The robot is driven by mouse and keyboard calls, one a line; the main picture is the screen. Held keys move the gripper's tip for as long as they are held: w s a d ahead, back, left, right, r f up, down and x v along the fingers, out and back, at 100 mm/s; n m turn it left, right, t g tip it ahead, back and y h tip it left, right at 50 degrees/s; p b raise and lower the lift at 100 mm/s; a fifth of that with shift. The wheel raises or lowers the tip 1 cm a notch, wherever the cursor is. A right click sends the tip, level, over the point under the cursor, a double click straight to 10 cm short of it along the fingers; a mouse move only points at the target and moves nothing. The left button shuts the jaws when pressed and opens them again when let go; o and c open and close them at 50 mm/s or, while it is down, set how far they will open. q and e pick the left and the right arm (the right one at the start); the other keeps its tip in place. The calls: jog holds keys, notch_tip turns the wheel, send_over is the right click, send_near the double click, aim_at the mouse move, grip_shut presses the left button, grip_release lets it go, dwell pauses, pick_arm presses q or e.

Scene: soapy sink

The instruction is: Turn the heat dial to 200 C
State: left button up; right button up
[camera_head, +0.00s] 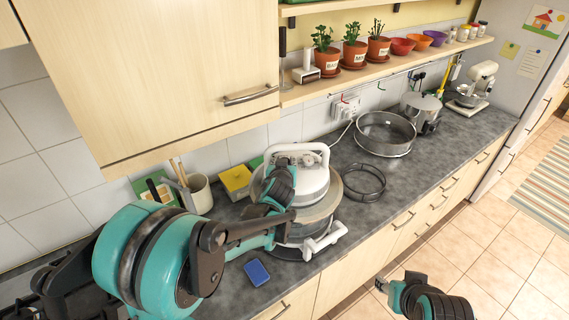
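A halogen oven with a white lid (310,180) and a glass bowl (298,232) stands on the counter in the middle of the head view. A white handle sticks out at its front. I cannot make out the heat dial or its markings; my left arm covers part of the lid. The end of my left arm, with the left gripper (281,182), is at the left side of the lid. Its fingers cannot be made out, nor whether they touch the lid. My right gripper (381,285) is low at the bottom right, away from the oven, and its fingers are too small to read.
A blue sponge (256,272) lies in front of the oven. A black wire rack (363,182) and a round metal ring (385,133) are to its right. A yellow box (236,181) and a utensil pot (199,194) stand behind left. A wooden cupboard (150,70) overhangs the counter.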

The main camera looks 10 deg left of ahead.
dwell(0.4)
pick_arm(q)
jog(key=o, duration=0.9)
